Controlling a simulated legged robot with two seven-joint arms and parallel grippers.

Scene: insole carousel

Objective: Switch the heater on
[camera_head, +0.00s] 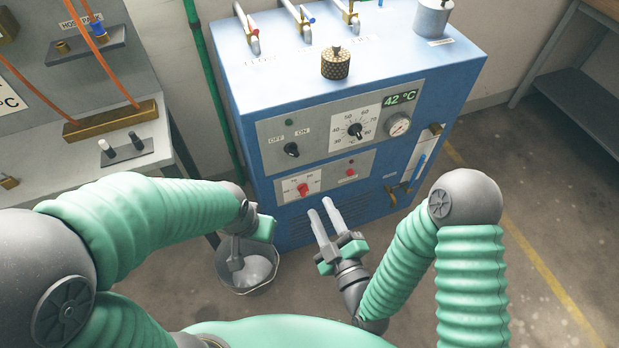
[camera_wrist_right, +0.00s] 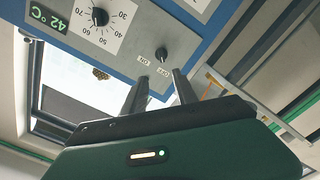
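The heater is a blue cabinet (camera_head: 345,75) with a grey front panel. Its black OFF/ON knob (camera_head: 291,150) sits at the panel's left, under a small green lamp. The knob's mark seems to lean towards OFF, but it is small. The knob also shows in the right wrist view (camera_wrist_right: 161,54), just beyond my fingertips. My right gripper (camera_head: 320,206) is open and empty, below and right of the knob, apart from it. Its fingers show in the right wrist view (camera_wrist_right: 159,78) with a gap. My left gripper (camera_head: 240,250) hangs at lower left; its fingers are unclear.
A temperature dial (camera_head: 355,130), a gauge (camera_head: 398,124) and a 42 °C display (camera_head: 400,97) are right of the knob. A red knob (camera_head: 303,189) is below. A bucket (camera_head: 262,270) stands on the floor near my left gripper. A grey bench (camera_head: 60,160) is at left.

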